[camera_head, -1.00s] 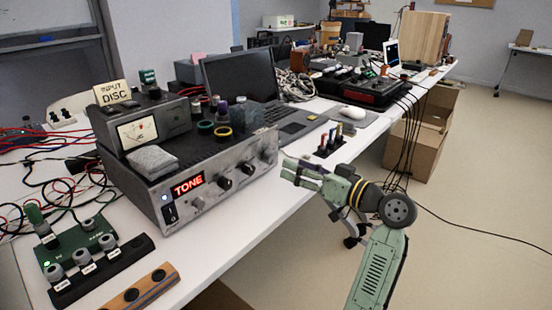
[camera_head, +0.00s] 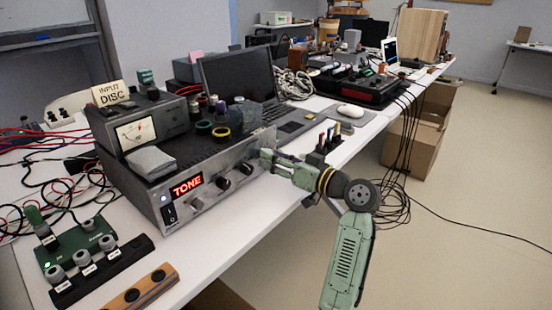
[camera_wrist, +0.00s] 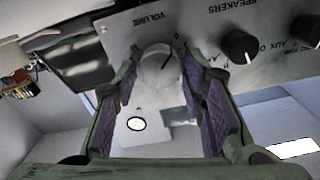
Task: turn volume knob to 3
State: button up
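The grey amplifier (camera_head: 205,195) stands on the white table with its red TONE display lit. Its volume knob (camera_wrist: 157,62) is a pale silver knob beside the upside-down VOLUME label in the wrist view; the 3 mark cannot be made out. My gripper (camera_wrist: 157,58) has its purple-padded fingers apart, one on each side of the knob, with the tips near the panel. Whether the pads touch the knob is unclear. In the head view my gripper (camera_head: 266,160) is at the panel's right end and hides the volume knob.
A black speakers knob (camera_wrist: 240,46) and another black knob (camera_wrist: 305,30) sit to the right of the fingers in the wrist view. A small stand with coloured-top pieces (camera_head: 325,140) is behind my arm.

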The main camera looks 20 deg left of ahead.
jog(key=c, duration=0.8)
jog(key=shift+o, duration=0.2)
jog(key=shift+r+m+p, duration=0.1)
jog(key=shift+m+p, duration=0.2)
jog(key=shift+p, duration=0.05)
jog(key=m+p, duration=0.2)
jog(key=shift+m, duration=0.4)
jog(key=m+p, duration=0.5)
jog(key=shift+w, duration=0.1)
jog(key=m+p, duration=0.4)
jog(key=p, duration=0.1)
jog(key=shift+d+m, duration=0.1)
jog(key=shift+m, duration=0.3)
jog(key=shift+f+m+p, duration=0.25)
jog(key=shift+m+p, duration=1.1)
jog(key=shift+m, duration=0.05)
jog(key=shift+f, duration=0.1)
